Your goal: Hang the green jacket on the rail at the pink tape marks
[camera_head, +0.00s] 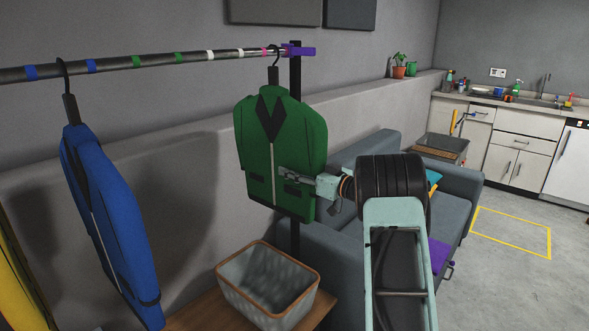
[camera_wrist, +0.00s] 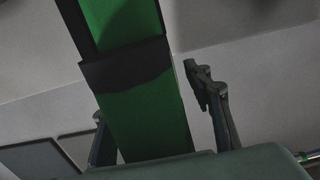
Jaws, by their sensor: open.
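The green jacket (camera_head: 285,130) hangs upright from its hanger hook (camera_head: 274,57) at the right end of the rail (camera_head: 140,63). The hook appears to be over the rail beside the pink tape mark (camera_head: 264,52); whether it bears on the rail is too small to tell. My gripper (camera_head: 284,172) is at the front right of the jacket, with its fingers against or just in front of the cloth. In the wrist view, my gripper (camera_wrist: 145,92) is open, with a narrow green part of the jacket (camera_wrist: 145,110) between its spread fingers.
A blue jacket (camera_head: 110,220) hangs at the left of the rail. A purple end piece (camera_head: 300,51) caps the rail by a dark post (camera_head: 295,235). A grey basket (camera_head: 265,293) stands on a wooden bench (camera_head: 205,312) below. A grey sofa (camera_head: 340,255) is behind my arm.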

